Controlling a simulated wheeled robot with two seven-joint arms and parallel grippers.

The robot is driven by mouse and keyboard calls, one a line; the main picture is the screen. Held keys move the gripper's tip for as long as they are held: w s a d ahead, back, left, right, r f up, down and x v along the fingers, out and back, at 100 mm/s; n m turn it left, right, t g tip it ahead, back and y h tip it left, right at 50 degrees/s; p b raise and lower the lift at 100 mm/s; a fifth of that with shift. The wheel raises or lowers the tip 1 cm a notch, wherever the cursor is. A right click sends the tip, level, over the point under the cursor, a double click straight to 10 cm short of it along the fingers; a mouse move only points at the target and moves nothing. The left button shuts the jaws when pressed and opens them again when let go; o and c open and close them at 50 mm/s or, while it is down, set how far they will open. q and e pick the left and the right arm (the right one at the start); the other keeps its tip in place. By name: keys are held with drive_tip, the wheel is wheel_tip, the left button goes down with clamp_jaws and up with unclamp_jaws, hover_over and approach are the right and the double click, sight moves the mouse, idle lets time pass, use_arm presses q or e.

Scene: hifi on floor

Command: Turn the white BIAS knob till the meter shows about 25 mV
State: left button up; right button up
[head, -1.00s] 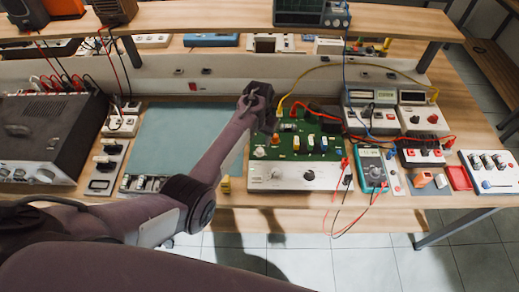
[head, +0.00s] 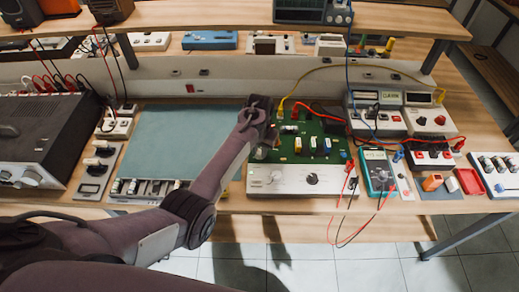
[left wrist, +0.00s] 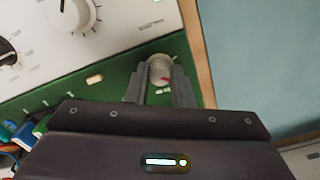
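The white knob (left wrist: 160,72), with a red mark, stands on the green circuit board (head: 318,141); I take it for the BIAS knob, its label unreadable. My left gripper (head: 261,142) is above the board's left end. In the left wrist view its fingers (left wrist: 160,88) are apart, one on each side of the knob, which shows between and just past the tips. Firm contact cannot be made out. The teal multimeter (head: 379,170) lies right of the board with its display lit; its digits are too small to read. My right gripper is out of view.
A white front panel (head: 290,180) with other knobs borders the board. Wires and red and black leads run at its right. Boxes with displays (head: 377,113) stand behind the multimeter. A bare blue-green mat (head: 180,140) lies left of the board.

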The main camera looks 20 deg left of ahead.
use_arm(q)
clamp_jaws()
drive_tip(key=m+p, duration=0.1)
drive_tip(key=m, duration=0.1)
drive_tip(key=shift+r+m, duration=0.1)
drive_tip(key=shift+m, duration=0.3)
drive_tip(key=m+p, duration=0.1)
drive_tip(key=m, duration=0.1)
drive_tip(key=shift+m, duration=0.3)
drive_tip(key=m+p, duration=0.1)
drive_tip(key=m, duration=0.2)
drive_tip(key=shift+m, duration=0.3)
drive_tip(key=m, duration=0.4)
drive_tip(key=shift+m, duration=0.3)
drive_tip(key=m, duration=0.5)
drive_tip(key=shift+f, duration=0.2)
